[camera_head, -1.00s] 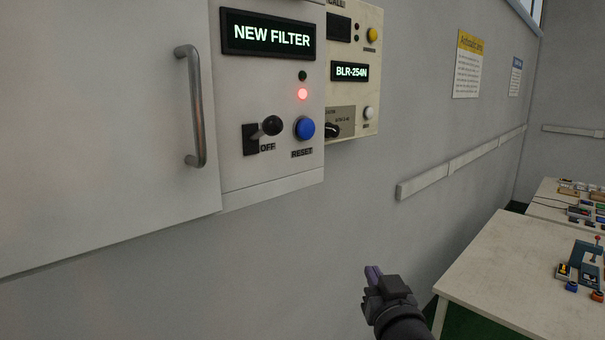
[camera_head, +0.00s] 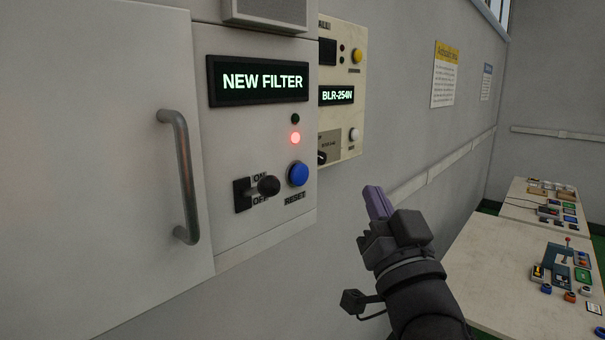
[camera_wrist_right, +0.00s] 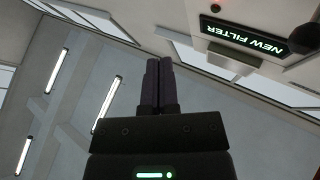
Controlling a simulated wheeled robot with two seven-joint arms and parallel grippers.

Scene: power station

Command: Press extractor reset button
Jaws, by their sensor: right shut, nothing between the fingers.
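The blue reset button (camera_head: 297,174) sits on the white extractor panel (camera_head: 228,130), above the word RESET. A black lever switch (camera_head: 266,186) marked ON and OFF is just left of it. A red lamp (camera_head: 295,137) glows above the button, under the NEW FILTER display (camera_head: 258,80). My right gripper (camera_head: 376,200) is to the right of the button, apart from it, with its fingers closed together and empty. In the right wrist view the shut fingers (camera_wrist_right: 155,82) point up the picture, and the NEW FILTER display (camera_wrist_right: 258,38) is at upper right. My left gripper is not in view.
A metal door handle (camera_head: 182,175) sticks out at the left. A cream panel (camera_head: 345,115) marked BLR-254N is behind the extractor panel. Tables (camera_head: 490,290) with small devices stand at the right. The space between the gripper and the button looks clear.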

